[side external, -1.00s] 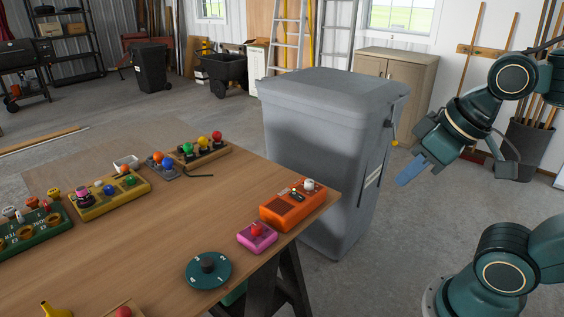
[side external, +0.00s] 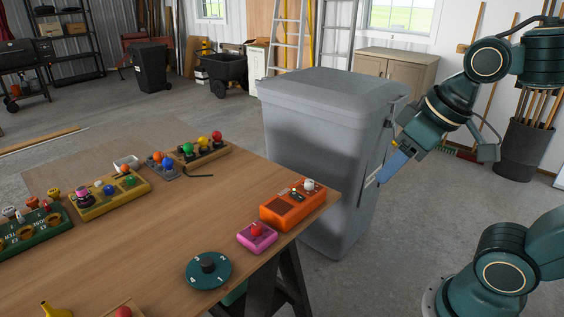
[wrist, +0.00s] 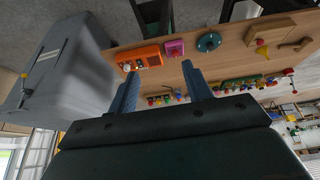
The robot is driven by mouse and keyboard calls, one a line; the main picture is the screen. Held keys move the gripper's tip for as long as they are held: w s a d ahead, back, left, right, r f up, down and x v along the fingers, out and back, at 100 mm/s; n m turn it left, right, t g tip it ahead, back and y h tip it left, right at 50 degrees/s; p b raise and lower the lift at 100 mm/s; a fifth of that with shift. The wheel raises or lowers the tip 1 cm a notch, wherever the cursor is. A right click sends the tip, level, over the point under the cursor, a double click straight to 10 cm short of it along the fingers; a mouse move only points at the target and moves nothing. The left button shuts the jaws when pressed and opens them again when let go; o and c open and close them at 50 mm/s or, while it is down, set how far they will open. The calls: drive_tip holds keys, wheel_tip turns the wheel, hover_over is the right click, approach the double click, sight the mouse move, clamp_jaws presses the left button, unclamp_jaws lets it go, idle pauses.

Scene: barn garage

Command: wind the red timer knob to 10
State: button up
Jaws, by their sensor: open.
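A small pink box (side external: 257,239) with a red knob (side external: 256,230) on top sits near the table's right edge. Another red knob (side external: 123,312) shows at the bottom edge of the side view, partly cut off. I cannot tell which one is the timer knob, and no number 10 is readable. My gripper (side external: 394,168) is open and empty, right of the table and beside the grey bin. In the wrist view its two fingers (wrist: 160,80) are spread apart, with the pink box (wrist: 174,48) beyond them.
An orange box (side external: 293,207) and a teal numbered dial (side external: 208,270) flank the pink box on the wooden table (side external: 165,215). Several toy panels with coloured knobs stand further left. A tall grey bin (side external: 320,130) stands close beside the table and my gripper.

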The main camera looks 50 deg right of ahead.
drive_tip(key=w+g, duration=0.1)
drive_tip(key=w, duration=0.7)
drive_tip(key=n+g, duration=0.2)
drive_tip(key=g, duration=0.2)
hover_over(257, 226)
wheel_tip(257, 226, down, 15)
drive_tip(key=shift+w+d+r, duration=0.1)
drive_tip(key=shift+d, duration=0.2)
drive_tip(key=shift+a+f, duration=0.15)
drive_tip(key=shift+f, duration=3.3)
drive_tip(key=shift+a+f, duration=0.1)
drive_tip(key=shift+f, duration=3.3)
drive_tip(key=shift+c, duration=0.2)
drive_tip(key=c, duration=0.9)
